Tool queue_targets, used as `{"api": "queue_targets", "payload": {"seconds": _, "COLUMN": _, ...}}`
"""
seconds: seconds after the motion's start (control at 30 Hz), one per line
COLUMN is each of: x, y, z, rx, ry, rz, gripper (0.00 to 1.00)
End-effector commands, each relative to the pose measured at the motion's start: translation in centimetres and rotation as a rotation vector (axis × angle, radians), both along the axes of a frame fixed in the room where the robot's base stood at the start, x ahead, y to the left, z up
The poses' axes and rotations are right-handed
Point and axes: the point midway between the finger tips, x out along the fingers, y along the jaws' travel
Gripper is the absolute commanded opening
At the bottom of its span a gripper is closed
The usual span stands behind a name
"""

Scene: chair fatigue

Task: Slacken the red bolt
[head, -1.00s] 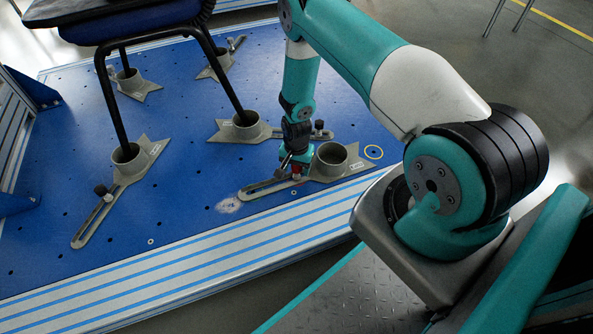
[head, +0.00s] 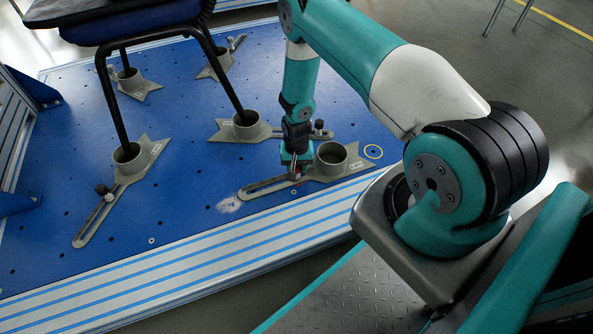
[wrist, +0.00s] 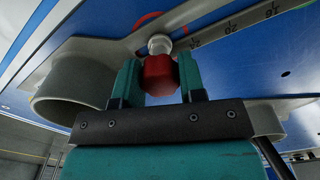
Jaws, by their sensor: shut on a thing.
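The red bolt (wrist: 160,77) has a faceted red head on a pale shank. In the wrist view it sits between the two teal fingers of my gripper (wrist: 160,70), which is shut on it. In the head view my gripper (head: 295,172) points down over the slotted arm of a grey foot clamp (head: 262,187), and the bolt is mostly hidden there. The clamp's round cup (head: 331,153) is empty and stands just right of my gripper. The cup also shows at the left of the wrist view (wrist: 75,92).
Other grey clamps (head: 128,160) hold the legs of a dark chair (head: 130,22) on the blue perforated plate (head: 180,205). One clamp (head: 243,130) stands close behind my gripper, its dark knob (head: 318,126) near my wrist. Bare plate lies to the front left.

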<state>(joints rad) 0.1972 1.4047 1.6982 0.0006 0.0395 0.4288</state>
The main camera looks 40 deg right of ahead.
Motion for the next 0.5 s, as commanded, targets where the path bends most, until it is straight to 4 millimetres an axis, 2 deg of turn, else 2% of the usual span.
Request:
{"api": "queue_targets", "payload": {"seconds": 0.17, "x": 0.04, "y": 0.01, "z": 0.05, "rx": 0.0, "ry": -0.001, "rz": 0.019, "gripper": 0.12}}
{"api": "queue_targets", "payload": {"seconds": 0.4, "x": 0.01, "y": 0.01, "z": 0.07, "rx": 0.0, "ry": 0.0, "rz": 0.298, "gripper": 0.12}}
{"api": "queue_targets", "payload": {"seconds": 0.5, "x": 0.01, "y": 0.0, "z": 0.04, "rx": 0.001, "ry": 0.0, "rz": 0.347, "gripper": 0.12}}
